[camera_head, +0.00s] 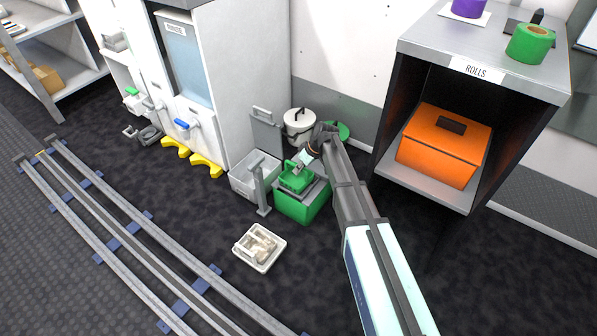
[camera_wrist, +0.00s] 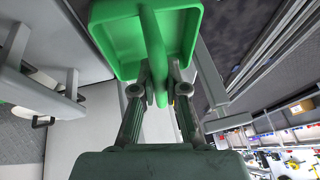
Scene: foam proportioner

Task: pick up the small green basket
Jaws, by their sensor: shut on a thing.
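The small green basket (camera_head: 294,180) is in the middle of the head view, over a larger green box. In the wrist view the basket (camera_wrist: 118,38) fills the top, with its handle running down between the fingers. My gripper (camera_head: 302,163) reaches down to the basket from the upper right. In the wrist view my gripper (camera_wrist: 160,85) has its two fingers on either side of the green handle, shut on it. I cannot tell whether the basket still touches what is below it.
A larger green box (camera_head: 300,208) stands below the basket. A grey bin (camera_head: 250,182) and a grey post (camera_head: 260,190) are close on the left. A white tray (camera_head: 259,247) lies on the floor in front. An orange box (camera_head: 443,160) sits in the shelf unit at right.

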